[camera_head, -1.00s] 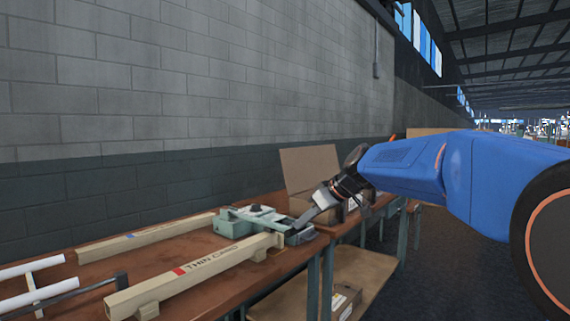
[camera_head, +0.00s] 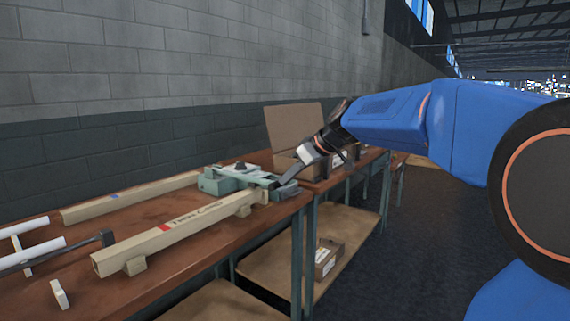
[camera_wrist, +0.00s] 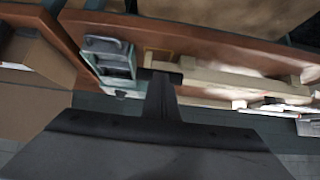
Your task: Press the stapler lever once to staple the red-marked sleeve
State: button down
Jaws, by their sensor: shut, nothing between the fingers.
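The grey-green stapler (camera_head: 222,181) stands on the brown bench, with a dark part at its right end. The long beige sleeve with a red mark (camera_head: 180,226) lies in front, its far end at the stapler. My gripper (camera_head: 281,184) is shut and empty, slanting down close to the stapler's right end; I cannot tell whether it touches. In the wrist view, the dark gripper fingers (camera_wrist: 161,92) point at the area between the stapler (camera_wrist: 113,64) and the beige sleeve (camera_wrist: 240,82). The fingers hide part of what lies under them.
A second beige sleeve with a blue mark (camera_head: 135,198) lies behind, near the wall. White tubes (camera_head: 32,254) and a small white piece (camera_head: 60,294) lie at the left. An open carton (camera_head: 294,130) stands behind my gripper. A box (camera_head: 327,257) sits on the lower shelf.

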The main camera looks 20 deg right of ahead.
jog(key=v, duration=1.2)
jog(key=shift+s+r, duration=0.15)
jog(key=shift+s, duration=0.05)
jog(key=s+a+f+m+g+h, duration=0.1)
jog(key=s+f+m+h, duration=0.4)
jog(key=s+f, duration=2.4)
jog(key=shift+s+a+f+m+g, duration=0.3)
jog(key=shift+s+f+m+g, duration=0.1)
jog(key=shift+f+m+g, duration=0.6)
jog(key=shift+r, duration=0.2)
